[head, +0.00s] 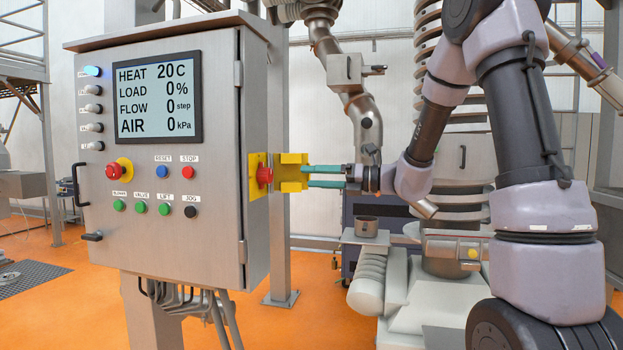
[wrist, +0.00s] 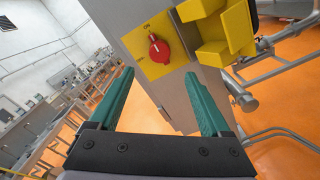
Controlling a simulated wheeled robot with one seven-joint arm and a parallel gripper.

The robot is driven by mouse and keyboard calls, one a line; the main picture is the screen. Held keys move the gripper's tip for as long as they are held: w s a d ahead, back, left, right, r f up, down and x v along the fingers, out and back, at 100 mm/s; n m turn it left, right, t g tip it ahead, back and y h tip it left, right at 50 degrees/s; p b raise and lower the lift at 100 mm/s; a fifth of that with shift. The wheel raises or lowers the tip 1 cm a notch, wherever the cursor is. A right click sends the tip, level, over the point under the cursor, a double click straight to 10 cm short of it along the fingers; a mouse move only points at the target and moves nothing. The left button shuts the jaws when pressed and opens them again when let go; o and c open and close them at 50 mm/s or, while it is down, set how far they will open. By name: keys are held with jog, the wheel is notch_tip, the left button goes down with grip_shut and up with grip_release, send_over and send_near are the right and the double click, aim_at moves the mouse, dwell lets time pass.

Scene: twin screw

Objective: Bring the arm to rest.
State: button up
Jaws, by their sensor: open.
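My gripper (head: 306,176) is in front of the right side of the grey control cabinet (head: 175,240) in the head view. Its two green fingers are apart, with nothing between them. They point left at the red rotary switch (head: 264,175) on its yellow plate, and the tips look close to the yellow bracket beside it. In the wrist view the gripper (wrist: 158,85) shows open and empty. The red switch (wrist: 158,49) lies beyond the fingertips, apart from them. My arm reaches in from the right of the head view.
A yellow bracket (head: 292,172) stands out beside the switch, also large at the upper right of the wrist view (wrist: 222,40). A steel post (head: 277,255) stands behind the cabinet. A small metal cup (head: 367,226) stands below my gripper.

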jog(key=s+d+f+n+g+h, duration=0.1)
jog(key=s+n+g+h, duration=0.15)
jog(key=s+n, duration=0.5)
jog(key=s+d+n+g+h, duration=0.1)
jog(key=s+d+n+h, duration=0.1)
jog(key=s+n+h, duration=0.5)
jog(key=s+d+n+t+h, duration=0.4)
jog(key=s+d+n, duration=0.4)
jog(key=d, duration=0.5)
jog(key=shift+s+r+n+h, duration=0.35)
jog(key=shift+n+h, duration=0.4)
jog(key=shift+n, duration=0.5)
jog(key=shift+t, duration=0.25)
